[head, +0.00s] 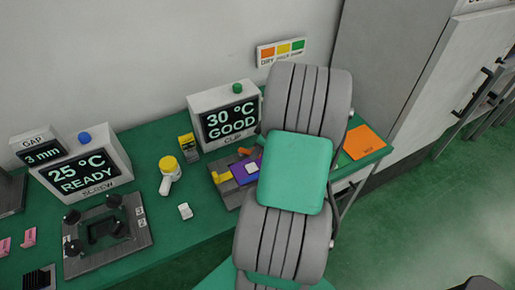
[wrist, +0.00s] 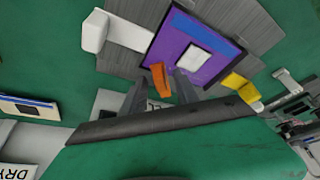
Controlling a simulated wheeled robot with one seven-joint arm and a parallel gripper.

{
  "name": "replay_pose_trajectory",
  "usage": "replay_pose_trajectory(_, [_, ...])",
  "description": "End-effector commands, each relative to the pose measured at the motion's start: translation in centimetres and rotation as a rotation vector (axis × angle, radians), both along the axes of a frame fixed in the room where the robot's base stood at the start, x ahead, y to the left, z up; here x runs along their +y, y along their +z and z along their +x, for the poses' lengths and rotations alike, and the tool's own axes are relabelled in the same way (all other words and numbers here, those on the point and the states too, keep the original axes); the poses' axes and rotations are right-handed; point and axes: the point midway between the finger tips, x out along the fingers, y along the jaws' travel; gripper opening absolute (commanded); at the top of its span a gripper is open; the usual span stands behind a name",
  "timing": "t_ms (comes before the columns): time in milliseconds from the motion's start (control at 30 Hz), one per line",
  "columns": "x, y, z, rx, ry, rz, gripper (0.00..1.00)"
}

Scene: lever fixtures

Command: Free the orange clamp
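The orange clamp (wrist: 160,80) is a small orange lever at the edge of a purple plate (wrist: 192,50) with a white square on it. The plate lies on a grey fixture base (wrist: 258,22). My gripper (wrist: 162,84) is open, with one dark finger on each side of the clamp; a narrow gap seems to show beside it. In the head view a bit of orange (head: 245,151) shows beside the purple plate (head: 246,170), while my arm hides the gripper and the right part of the fixture.
A white block (wrist: 96,31) and a yellow block (wrist: 240,87) flank the plate. A display reading "30 °C GOOD" (head: 229,121) stands behind the fixture. A yellow-topped white tool (head: 169,172) and a small white block (head: 185,211) lie left. An orange sheet (head: 365,143) lies right.

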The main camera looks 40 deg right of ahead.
Motion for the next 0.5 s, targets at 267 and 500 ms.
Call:
replay_pose_trajectory(267, [-0.01,0.04,0.0,0.0,0.0,0.0,0.24])
replay_pose_trajectory(500, [-0.01,0.06,-0.01,0.0,-0.001,0.0,0.04])
